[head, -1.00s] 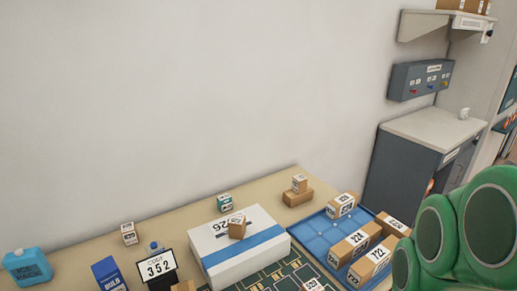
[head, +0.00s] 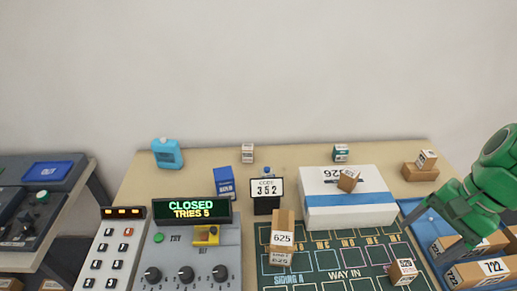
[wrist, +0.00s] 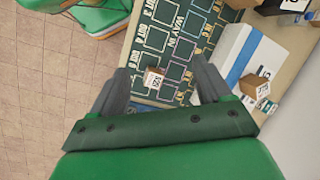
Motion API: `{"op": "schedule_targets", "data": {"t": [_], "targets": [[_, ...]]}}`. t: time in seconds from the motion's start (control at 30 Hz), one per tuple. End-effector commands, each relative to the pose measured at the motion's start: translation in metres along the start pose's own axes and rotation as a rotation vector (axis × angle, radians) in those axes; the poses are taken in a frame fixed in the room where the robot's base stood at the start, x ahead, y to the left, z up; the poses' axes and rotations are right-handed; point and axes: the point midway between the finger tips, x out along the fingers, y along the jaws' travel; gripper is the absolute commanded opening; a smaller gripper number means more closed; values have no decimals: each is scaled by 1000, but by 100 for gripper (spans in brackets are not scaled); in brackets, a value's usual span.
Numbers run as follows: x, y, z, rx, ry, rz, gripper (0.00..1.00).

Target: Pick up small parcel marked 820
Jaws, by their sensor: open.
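A small brown parcel (head: 402,272) with a white label lies on the dark green printed mat (head: 330,285), near its right edge. Its number is too small to read surely; it could be 820. In the wrist view a small parcel (wrist: 153,79), seemingly the same one, appears between my finger outlines, with mat around it. My gripper (head: 428,234) is open and empty, at the right above the blue tray. In the wrist view its two dark fingers (wrist: 160,72) are spread apart, and the parcel lies below them, untouched.
A blue tray (head: 417,222) of brown parcels is at the right.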

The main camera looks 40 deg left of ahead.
Motion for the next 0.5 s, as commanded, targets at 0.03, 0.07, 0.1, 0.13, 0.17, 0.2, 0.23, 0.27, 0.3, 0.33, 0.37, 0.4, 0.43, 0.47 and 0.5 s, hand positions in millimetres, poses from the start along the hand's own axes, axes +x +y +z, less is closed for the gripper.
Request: {"op": "schedule_targets", "data": {"t": [0.03, 0.07, 0.1, 0.13, 0.17, 0.2, 0.23, 0.27, 0.3, 0.33, 0.37, 0.4, 0.43, 0.47, 0.5], "targets": [[1, -11, -8, 11, -10, -11, 78], [2, -17, -13, 18, -15, -18, 78], [2, -27, -18, 28, -20, -29, 78], [1, -34, -22, 35, -24, -37, 78], [2, -40, -26, 42, -29, -44, 78], [3, -49, -32, 53, -38, -54, 78], [4, -56, -36, 61, -44, -61, 78], [5, -62, -40, 68, -50, -67, 78], [5, -72, -45, 78, -56, -78, 78], [6, -79, -49, 84, -60, -86, 78], [6, -86, -52, 92, -66, -92, 78], [9, -94, -57, 103, -77, -101, 78], [10, -101, -61, 110, -84, -107, 78], [11, -107, -64, 118, -90, -113, 78], [12, -117, -69, 126, -98, -124, 78]]}}
